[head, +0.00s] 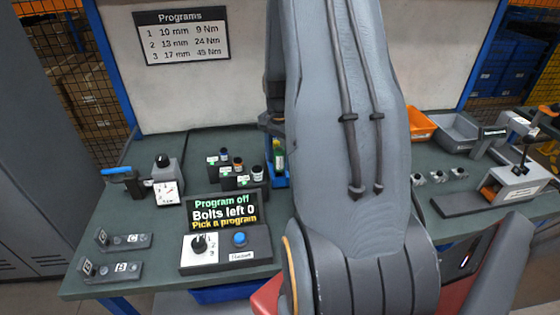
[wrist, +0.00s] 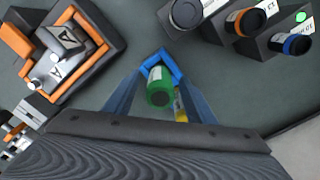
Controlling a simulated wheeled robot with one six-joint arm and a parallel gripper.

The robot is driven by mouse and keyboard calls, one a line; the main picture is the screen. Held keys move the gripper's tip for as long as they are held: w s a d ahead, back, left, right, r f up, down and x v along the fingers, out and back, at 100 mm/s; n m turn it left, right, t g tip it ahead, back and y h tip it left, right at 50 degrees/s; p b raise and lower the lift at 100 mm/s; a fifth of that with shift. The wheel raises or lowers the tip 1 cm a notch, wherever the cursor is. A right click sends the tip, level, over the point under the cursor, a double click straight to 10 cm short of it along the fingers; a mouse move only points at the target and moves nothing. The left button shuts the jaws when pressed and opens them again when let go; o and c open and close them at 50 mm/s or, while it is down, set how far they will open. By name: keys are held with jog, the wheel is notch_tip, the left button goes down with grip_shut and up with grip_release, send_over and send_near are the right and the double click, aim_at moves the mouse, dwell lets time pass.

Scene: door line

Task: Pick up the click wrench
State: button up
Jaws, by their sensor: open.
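I cannot make out a labelled click wrench for certain. A tool with a blue handle (head: 116,171) lies at the bench's left end, beside a dial gauge (head: 166,192); whether it is the click wrench I cannot tell. My gripper (wrist: 160,128) shows at the bottom of the wrist view as a dark body, open, with nothing seen held. Its fingertips are hard to make out, and my arm hides it in the head view. Just beyond it is a blue holder (wrist: 161,57) with a green bottle (wrist: 160,88) and a slim yellow item (wrist: 180,106).
Sockets in stands (head: 238,172) are left of the blue holder. An orange bin (head: 421,124) and grey bin (head: 458,132) are right.

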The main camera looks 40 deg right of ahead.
jog(key=shift+f, duration=1.1)
jog(key=c, duration=1.1)
jog(key=shift+r, duration=0.1)
